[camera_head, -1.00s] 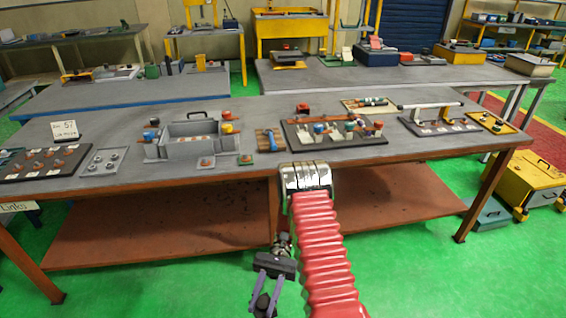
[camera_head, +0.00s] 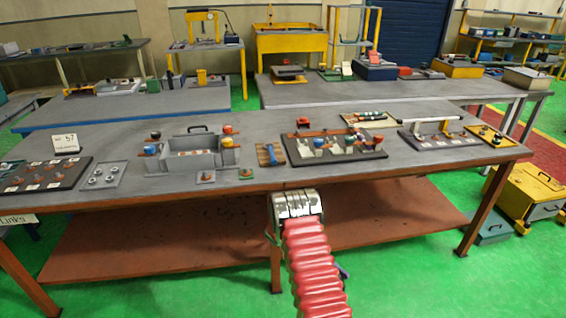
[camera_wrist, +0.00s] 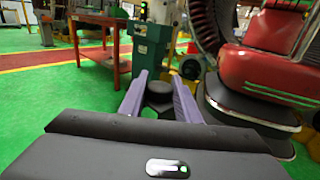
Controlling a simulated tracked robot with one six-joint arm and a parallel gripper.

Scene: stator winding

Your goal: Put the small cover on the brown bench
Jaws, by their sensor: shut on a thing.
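In the wrist view my gripper (camera_wrist: 160,76) has its two purple fingers closed on a small dark round thing (camera_wrist: 159,90). It looks like the small cover, but its shape is partly hidden between the fingers. In the wrist view a brown bench (camera_wrist: 92,19) stands beyond, to the left, apart from my gripper. In the head view my gripper is mostly hidden behind my red arm, in front of the near bench. That bench has a grey top (camera_head: 240,206) and brown legs and lower shelf.
The near bench carries a grey open box (camera_head: 186,150), a dark board with parts (camera_head: 340,151) and small trays. A yellow case (camera_head: 530,190) stands on the floor at right. In the wrist view a dark green cabinet (camera_wrist: 151,45) stands beyond the fingers; green floor lies open at left.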

